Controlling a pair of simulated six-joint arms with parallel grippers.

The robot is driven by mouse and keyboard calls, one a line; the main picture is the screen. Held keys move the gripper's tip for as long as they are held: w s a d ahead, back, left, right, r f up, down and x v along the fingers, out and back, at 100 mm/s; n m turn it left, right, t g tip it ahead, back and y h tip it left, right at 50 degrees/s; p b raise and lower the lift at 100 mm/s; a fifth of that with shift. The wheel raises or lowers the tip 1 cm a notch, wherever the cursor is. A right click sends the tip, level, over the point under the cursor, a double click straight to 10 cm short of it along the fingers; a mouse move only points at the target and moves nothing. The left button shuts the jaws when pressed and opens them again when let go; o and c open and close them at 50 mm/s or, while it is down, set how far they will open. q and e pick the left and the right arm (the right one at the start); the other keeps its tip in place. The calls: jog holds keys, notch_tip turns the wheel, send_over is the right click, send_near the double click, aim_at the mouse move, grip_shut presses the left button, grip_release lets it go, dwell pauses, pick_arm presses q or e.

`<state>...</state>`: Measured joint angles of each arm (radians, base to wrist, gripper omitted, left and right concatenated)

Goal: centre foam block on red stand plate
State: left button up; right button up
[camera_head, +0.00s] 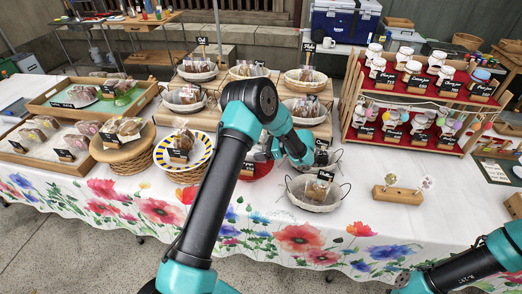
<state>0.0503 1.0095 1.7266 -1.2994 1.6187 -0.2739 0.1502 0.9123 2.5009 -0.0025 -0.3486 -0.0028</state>
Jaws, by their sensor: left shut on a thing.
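The red stand plate (262,171) is on the table near the middle, mostly hidden behind my left arm. My left gripper (264,152) is low over it, pointing left and down from the teal wrist. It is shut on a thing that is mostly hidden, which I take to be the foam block. I cannot tell whether the block touches the plate or is centred on it. My right arm shows at the bottom right, but its gripper is not in view.
A wire basket (300,205) stands just right of the plate. A yellow-rimmed plate on a basket (207,153) stands to the left. A red tiered rack (350,125) with jars is at the right. A wooden block (398,195) holds cake pops. The table (350,218) is clear at front right.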

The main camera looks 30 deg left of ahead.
pick_arm(q)
jog(key=shift+c, duration=0.8)
jog(key=shift+s+d, duration=0.25)
jog(key=shift+s, duration=0.5)
jog(key=shift+s+d, duration=0.25)
jog(key=shift+s, duration=0.45)
jog(key=o, duration=0.9)
jog(key=shift+w+d, duration=0.1)
jog(key=shift+d, duration=0.05)
jog(key=v, duration=1.7)
jog(key=shift+d, duration=0.1)
